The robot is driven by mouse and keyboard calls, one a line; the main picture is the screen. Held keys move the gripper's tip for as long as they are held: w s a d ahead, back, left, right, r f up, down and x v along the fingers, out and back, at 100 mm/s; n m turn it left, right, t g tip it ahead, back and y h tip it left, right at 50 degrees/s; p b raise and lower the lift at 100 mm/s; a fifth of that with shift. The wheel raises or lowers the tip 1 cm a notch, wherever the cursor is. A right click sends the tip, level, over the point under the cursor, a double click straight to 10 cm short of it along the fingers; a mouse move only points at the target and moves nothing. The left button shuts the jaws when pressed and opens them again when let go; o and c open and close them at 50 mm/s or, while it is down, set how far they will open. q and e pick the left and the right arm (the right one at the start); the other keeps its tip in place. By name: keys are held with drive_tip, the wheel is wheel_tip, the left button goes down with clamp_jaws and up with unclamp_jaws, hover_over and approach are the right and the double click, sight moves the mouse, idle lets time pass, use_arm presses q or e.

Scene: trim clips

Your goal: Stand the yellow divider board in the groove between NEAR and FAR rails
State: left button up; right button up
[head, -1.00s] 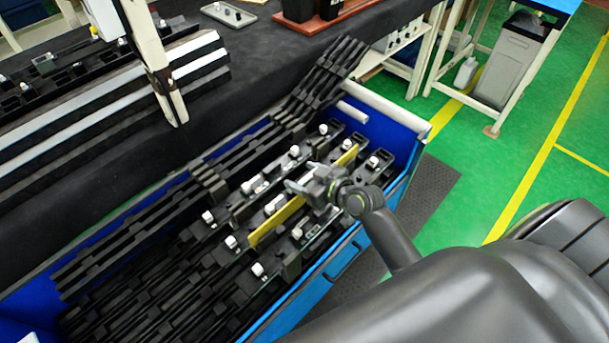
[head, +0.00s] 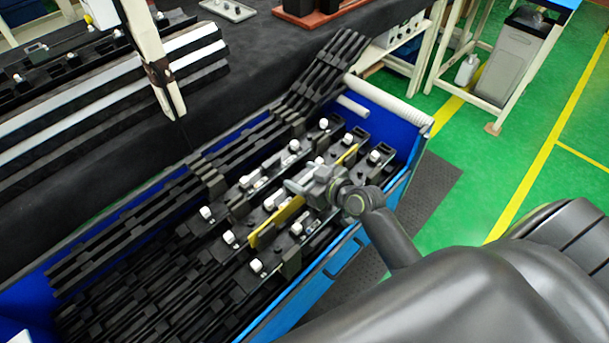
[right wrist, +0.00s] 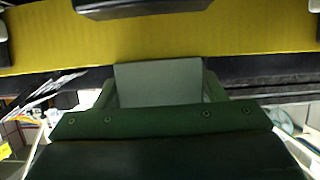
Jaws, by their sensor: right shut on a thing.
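The yellow divider board (head: 277,221) stands on its long edge among the black rails in the blue bin, running diagonally. In the head view my right gripper (head: 306,184) is shut on the board near its middle and covers part of it. In the right wrist view the yellow board (right wrist: 200,40) fills the upper picture, with a gripper finger (right wrist: 158,84) against it. Black rails with white knobs lie on both sides of it, one nearer me (head: 296,248) and one farther (head: 245,182). Whether its lower edge is in the groove is hidden. My left gripper is not in view.
The blue bin (head: 408,120) has raised walls around the rails. Several long black strips (head: 130,222) lie along its far side. A black-covered table (head: 250,75) stands beyond the bin. Green floor lies open at the right.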

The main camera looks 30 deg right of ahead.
drive_tip(key=shift+f+b, duration=0.3)
drive_tip(key=shift+f, duration=0.1)
drive_tip(key=o, duration=1.1)
drive_tip(key=shift+s, duration=0.15)
drive_tip(key=v, duration=1.7)
drive_tip(key=shift+s+d, duration=0.1)
drive_tip(key=shift+s, duration=0.05)
